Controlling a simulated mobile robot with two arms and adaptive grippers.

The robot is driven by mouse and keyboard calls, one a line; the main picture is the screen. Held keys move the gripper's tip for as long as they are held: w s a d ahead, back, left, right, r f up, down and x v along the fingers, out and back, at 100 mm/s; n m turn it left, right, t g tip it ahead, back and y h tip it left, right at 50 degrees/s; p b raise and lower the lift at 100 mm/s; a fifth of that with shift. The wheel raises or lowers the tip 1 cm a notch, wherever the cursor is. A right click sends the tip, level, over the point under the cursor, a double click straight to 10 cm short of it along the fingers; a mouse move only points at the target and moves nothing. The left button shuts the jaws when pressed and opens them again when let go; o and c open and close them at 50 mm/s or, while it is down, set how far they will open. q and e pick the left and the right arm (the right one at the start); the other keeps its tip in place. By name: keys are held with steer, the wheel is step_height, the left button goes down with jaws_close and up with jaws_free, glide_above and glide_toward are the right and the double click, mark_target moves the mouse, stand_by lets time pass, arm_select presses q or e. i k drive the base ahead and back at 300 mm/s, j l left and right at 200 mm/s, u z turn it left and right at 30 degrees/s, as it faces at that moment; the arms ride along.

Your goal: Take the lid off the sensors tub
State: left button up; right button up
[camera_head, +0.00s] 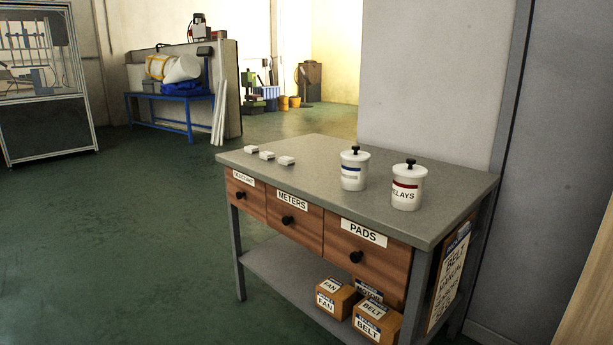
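Two white tubs stand upright on the grey workbench (310,180). The left tub (353,172) has a blue-banded label that is too small to read, so I cannot tell for sure that it is the sensors tub. It has a white lid (355,155) with a black knob, sitting on its top. The right tub (405,190) has a red-banded label ending in "ELAYS" and its own lid (410,169) with a black knob. Neither gripper shows in the head view.
Several small white blocks (268,155) lie at the bench's back left. Drawers (293,220) marked METERS and PADS face front. Cardboard boxes (337,298) sit on the lower shelf. A wall (430,80) rises behind the bench. Green floor (120,230) is clear to the left.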

mark_target(354, 155)
steer(key=i+j+z, duration=0.2)
steer(key=j, duration=0.7)
steer(key=i+j+z, duration=0.2)
steer(key=j, duration=0.75)
steer(key=j+z, duration=0.2)
steer(key=j, duration=0.7)
steer(key=z, duration=0.9)
steer(key=k, duration=0.05)
